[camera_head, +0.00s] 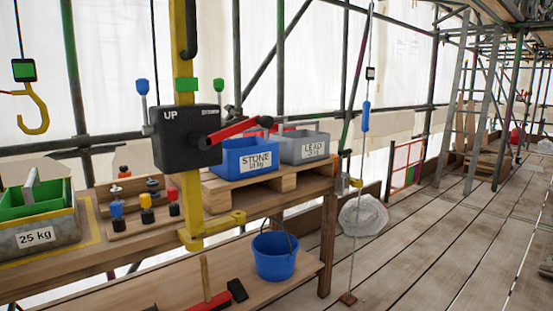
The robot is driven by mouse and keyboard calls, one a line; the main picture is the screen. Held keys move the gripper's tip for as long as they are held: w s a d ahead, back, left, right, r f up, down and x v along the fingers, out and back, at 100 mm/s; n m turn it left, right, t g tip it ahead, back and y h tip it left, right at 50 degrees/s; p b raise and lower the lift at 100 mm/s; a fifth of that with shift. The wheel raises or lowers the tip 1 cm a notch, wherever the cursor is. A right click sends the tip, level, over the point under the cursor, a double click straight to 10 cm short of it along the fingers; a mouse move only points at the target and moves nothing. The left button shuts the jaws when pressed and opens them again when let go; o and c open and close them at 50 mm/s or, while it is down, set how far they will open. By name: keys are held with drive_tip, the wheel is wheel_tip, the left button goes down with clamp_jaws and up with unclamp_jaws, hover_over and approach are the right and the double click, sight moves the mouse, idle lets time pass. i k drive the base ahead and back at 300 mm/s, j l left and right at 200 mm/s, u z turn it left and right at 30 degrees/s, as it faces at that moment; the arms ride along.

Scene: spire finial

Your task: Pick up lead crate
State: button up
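The lead crate (291,152) is a grey open box with a white label reading LEAD. It stands on a wooden pallet on the bench, to the right of a blue crate (232,165) labelled STONE. The two crates are very close together; I cannot tell whether they touch. The lead crate's left side is partly hidden by the blue crate. Its contents cannot be made out. My gripper is not in view.
A blue bucket (275,262) sits on the lower shelf. Open plank floor (440,230) lies to the right.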

sight(296, 147)
drive_tip(key=z, duration=0.55)
drive_tip(key=i+z, duration=0.4)
drive_tip(key=i, duration=0.5)
drive_tip(key=i+l, duration=0.1)
drive_tip(key=i, duration=5.9)
drive_tip(key=i+u, duration=0.15)
drive_tip(key=u, duration=0.25)
drive_tip(key=i+u, duration=0.15)
drive_tip(key=u, duration=0.25)
drive_tip(key=i+l+u, duration=0.1)
drive_tip(key=u, duration=0.3)
drive_tip(key=i, duration=0.05)
